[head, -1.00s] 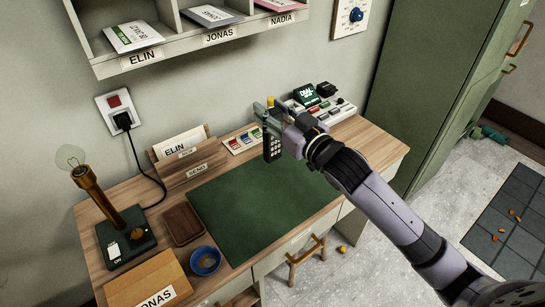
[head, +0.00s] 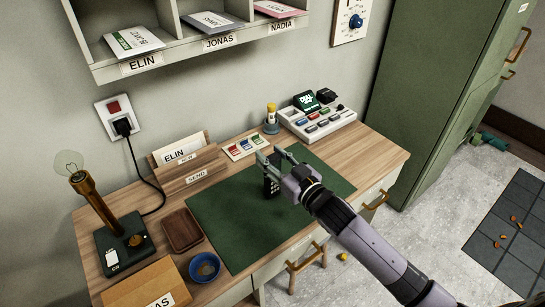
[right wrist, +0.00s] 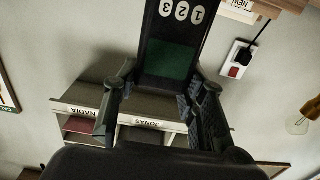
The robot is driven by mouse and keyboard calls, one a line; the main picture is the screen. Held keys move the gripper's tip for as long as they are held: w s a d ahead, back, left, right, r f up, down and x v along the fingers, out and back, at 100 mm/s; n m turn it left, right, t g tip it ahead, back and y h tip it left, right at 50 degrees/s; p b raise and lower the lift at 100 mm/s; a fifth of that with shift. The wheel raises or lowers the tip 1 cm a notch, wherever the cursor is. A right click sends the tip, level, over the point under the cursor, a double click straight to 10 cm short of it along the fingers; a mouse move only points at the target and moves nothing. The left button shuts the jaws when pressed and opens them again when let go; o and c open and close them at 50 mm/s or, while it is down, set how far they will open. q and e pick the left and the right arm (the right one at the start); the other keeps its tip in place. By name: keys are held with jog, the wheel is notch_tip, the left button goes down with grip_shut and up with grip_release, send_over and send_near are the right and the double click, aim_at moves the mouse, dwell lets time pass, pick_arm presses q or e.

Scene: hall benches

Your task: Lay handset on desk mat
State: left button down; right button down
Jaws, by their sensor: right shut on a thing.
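The handset (head: 271,186) is black with a keypad and stands upright in my right gripper (head: 271,158), over the upper middle of the green desk mat (head: 235,225). I cannot tell whether its lower end touches the mat. In the right wrist view the handset (right wrist: 172,60) shows a green screen and white keys 1, 2, 3 between the two fingers of the right gripper (right wrist: 163,92). The right gripper is shut on it and hides part of its upper end in the head view. My left gripper is not in view.
A brown tray (head: 182,230) and a blue bowl (head: 205,268) stand left of the mat. A letter holder (head: 190,175), a card with coloured tabs (head: 243,146) and a white desk unit (head: 318,122) line the back. A bulb lamp (head: 98,205) stands far left. The mat's front is clear.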

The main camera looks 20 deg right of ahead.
jog(key=shift+f, duration=0.15)
jog(key=c, duration=1)
grip_release()
jog(key=shift+r, duration=0.25)
jog(key=b+v, duration=0.1)
jog(key=v, duration=1.1)
